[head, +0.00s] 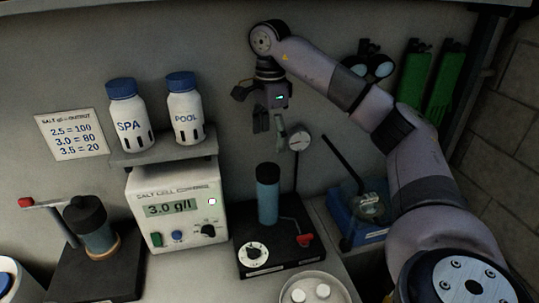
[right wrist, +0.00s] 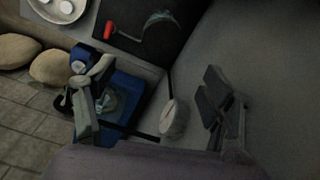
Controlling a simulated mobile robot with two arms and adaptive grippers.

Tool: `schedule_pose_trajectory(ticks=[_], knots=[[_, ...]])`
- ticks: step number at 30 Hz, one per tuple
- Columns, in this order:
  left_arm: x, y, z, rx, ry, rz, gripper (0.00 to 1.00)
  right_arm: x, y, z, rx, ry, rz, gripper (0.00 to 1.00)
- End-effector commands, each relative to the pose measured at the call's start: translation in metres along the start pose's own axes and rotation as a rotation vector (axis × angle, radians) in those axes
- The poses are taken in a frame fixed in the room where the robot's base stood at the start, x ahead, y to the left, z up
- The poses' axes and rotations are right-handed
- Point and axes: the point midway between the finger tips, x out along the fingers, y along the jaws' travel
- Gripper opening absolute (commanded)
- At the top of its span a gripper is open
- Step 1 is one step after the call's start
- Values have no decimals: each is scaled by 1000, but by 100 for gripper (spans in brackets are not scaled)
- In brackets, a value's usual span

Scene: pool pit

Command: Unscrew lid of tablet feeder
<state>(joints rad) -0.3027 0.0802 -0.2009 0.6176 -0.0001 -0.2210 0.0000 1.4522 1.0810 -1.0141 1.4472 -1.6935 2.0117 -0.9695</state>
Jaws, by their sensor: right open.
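A blue cylinder with a black lid (head: 267,170), which looks like the tablet feeder, stands upright on a black base (head: 275,262) in the middle of the head view. The base carries a white dial and a red-handled valve (head: 304,240). My right gripper (head: 271,128) hangs above the lid, apart from it, with its fingers pointing down. It is open and empty. In the right wrist view its two fingers (right wrist: 155,95) are wide apart, and the red handle (right wrist: 108,30) shows beyond them. The cylinder cannot be made out clearly there. My left gripper is out of view.
A blue unit (head: 358,215) sits to the right. A salt meter (head: 180,205) with SPA (head: 128,118) and POOL (head: 187,112) bottles stands left. A dish (head: 338,288) holds white tablets in front.

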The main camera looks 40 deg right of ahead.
Motion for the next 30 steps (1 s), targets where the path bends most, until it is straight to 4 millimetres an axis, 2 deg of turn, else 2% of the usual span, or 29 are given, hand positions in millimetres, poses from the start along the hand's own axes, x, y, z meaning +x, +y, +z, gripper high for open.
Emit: schedule_pose_trajectory(ticks=[1,4,6,15,21,28,30], knots=[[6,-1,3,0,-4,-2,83,15,0,0,-1,1,5,76],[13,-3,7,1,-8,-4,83,33,1,0,-1,0,5,76],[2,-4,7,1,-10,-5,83,40,1,0,1,2,5,76],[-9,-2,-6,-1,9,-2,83,85,1,0,1,0,3,76],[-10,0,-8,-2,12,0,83,96,0,0,0,-1,0,76],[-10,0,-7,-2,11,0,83,97,0,0,0,-2,0,76],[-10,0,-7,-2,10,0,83,97,0,0,0,-2,0,72]])
